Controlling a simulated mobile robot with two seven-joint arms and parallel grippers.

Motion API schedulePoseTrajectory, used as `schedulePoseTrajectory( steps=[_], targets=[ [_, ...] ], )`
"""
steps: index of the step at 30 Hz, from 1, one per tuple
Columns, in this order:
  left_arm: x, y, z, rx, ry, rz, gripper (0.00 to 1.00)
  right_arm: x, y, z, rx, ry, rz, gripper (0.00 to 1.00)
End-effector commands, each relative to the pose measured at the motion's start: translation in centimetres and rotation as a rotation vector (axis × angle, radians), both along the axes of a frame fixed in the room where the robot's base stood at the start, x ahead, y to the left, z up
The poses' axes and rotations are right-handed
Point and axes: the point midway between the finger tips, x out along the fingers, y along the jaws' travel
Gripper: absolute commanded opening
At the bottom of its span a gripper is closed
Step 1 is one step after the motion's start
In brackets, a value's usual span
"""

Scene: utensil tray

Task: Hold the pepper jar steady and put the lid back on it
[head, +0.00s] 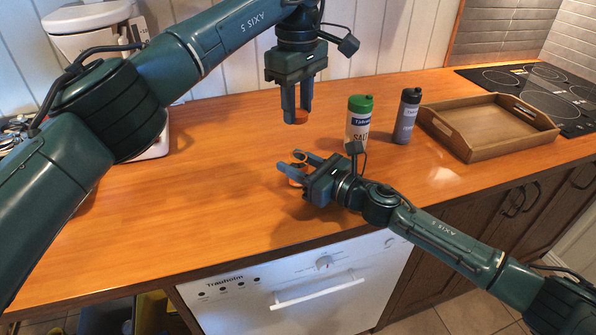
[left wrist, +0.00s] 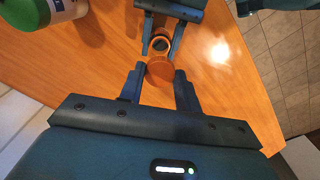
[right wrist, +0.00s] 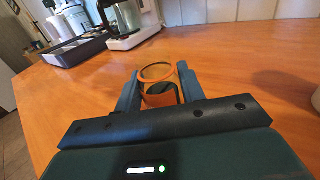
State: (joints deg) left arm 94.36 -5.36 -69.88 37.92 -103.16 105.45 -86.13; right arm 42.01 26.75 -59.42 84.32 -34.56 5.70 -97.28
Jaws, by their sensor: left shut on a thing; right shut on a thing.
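The pepper jar (head: 297,170) is small, with an orange band and an open top. My right gripper (head: 294,172) is shut around it, low over the worktop. In the right wrist view the jar (right wrist: 158,99) shows its open mouth and dark inside between the fingers; I cannot tell whether its base touches the worktop. My left gripper (head: 298,117) is shut on the orange lid (head: 299,117), above the jar and apart from it. In the left wrist view the lid (left wrist: 160,72) sits between the fingertips, with the open jar (left wrist: 161,44) just beyond.
A white salt container with a green top (head: 359,128) and a grey bottle (head: 406,117) stand to the right. Beyond them are a wooden tray (head: 478,146) and a hob (head: 541,87). A white appliance (head: 157,142) stands at the back left. The worktop's left-middle is clear.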

Motion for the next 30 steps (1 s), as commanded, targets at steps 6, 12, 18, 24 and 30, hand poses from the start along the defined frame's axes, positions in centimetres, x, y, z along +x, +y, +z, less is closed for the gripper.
schedulePoseTrajectory(
  steps=[6,12,18,24,30],
  targets=[
    [0.0,0.0,0.0,0.000,0.000,0.000,0.12,0.0,0.0,0.0,0.000,0.000,0.000,0.16],
    [0.0,0.0,0.0,0.000,0.000,0.000,0.12,0.0,0.0,0.0,-0.001,0.001,0.000,0.00],
    [0.0,0.0,-0.7,0.001,0.001,0.000,0.12,0.0,0.0,0.0,-0.001,0.001,0.000,0.00],
    [-0.1,0.0,-3.7,0.000,0.001,0.000,0.12,0.0,0.0,0.0,-0.001,0.001,0.000,0.00],
    [-0.1,-0.1,-5.1,-0.001,-0.002,0.000,0.12,0.0,0.0,0.0,-0.001,0.001,0.000,0.00]
  ],
)
